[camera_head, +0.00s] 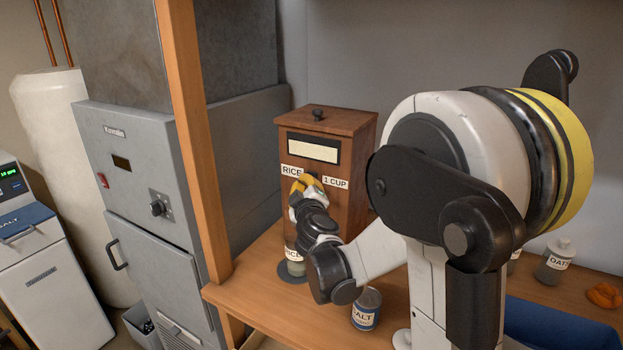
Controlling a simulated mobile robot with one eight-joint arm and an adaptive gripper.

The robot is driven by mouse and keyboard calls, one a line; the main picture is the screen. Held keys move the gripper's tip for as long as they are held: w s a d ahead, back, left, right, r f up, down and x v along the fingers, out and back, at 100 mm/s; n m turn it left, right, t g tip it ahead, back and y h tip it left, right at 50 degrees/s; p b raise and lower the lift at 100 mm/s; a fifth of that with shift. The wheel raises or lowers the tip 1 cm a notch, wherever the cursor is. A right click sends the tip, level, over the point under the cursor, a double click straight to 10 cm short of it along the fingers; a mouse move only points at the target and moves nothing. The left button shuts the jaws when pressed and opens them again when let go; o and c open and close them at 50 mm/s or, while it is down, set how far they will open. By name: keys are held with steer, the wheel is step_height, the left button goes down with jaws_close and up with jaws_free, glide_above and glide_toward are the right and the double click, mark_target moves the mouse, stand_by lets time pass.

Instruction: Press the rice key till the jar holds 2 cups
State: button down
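A wooden dispenser (320,132) stands on the bench, with a pale window (314,148) and labels reading RICE and 1 CUP on its front. My gripper (306,182), with yellow-orange fingertips, is right at the dispenser front between the two labels. It covers the spot where a key may sit, so I see no key, and I cannot tell whether the tips touch. A jar labelled RICE (294,255) stands below on a dark round base (287,275). My arm hides part of it, and its fill level is not readable.
A SALT container (367,309) stands on the wooden bench (262,304) near my arm. An OAT jar (555,260) and an orange item (605,294) are at right, behind a blue object (560,328). A wooden post (190,130) rises left of the dispenser, beside a grey cabinet (140,200).

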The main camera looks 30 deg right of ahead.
steer(key=shift+s+a, duration=0.7)
steer(key=shift+a, duration=0.35)
steer(key=shift+s+a, duration=0.7)
steer(key=shift+a, duration=0.35)
steer(key=s+f+m+g+b, duration=0.1)
steer(key=s+m+g, duration=0.4)
steer(key=s, duration=0.8)
steer(key=s+a+f+g+y, duration=0.2)
steer(key=s+a+f, duration=0.2)
steer(key=s, duration=0.4)
steer(key=s+a+f+m+g+y+b, duration=0.1)
steer(key=s+a+f+g+y, duration=0.1)
steer(key=s+a, duration=0.5)
step_height(320, 180, down, 2)
steer(key=shift+s+f+y, duration=0.1)
steer(key=shift+s+y, duration=0.7)
steer(key=shift+s, duration=0.35)
